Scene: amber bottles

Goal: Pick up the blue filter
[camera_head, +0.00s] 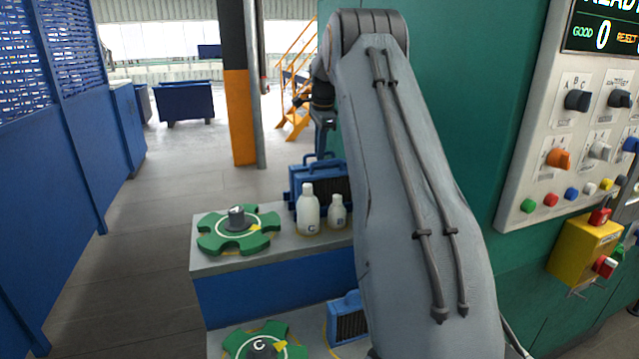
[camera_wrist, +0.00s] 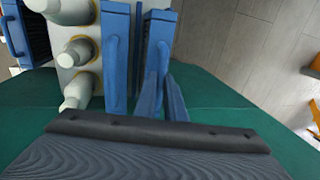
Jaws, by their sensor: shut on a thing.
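A blue filter (camera_head: 319,187) with a dark mesh face and a top handle stands at the back of the upper grey shelf, behind two white bottles. In the head view my gripper (camera_head: 325,145) points down at its handle from above, partly behind my arm. In the wrist view two blue filter frames stand close side by side, a left one (camera_wrist: 116,60) and a right one (camera_wrist: 160,25). My gripper (camera_wrist: 164,92) reaches the handle of the right frame, its fingers shut on it. The exact contact is hard to make out.
White bottles (camera_head: 308,212) stand close in front of the filter. A green star wheel (camera_head: 238,229) lies left of them. Another blue filter (camera_head: 348,322) and green wheel (camera_head: 265,345) are lower down. A control panel (camera_head: 560,130) is at right; open floor (camera_head: 170,190) lies left.

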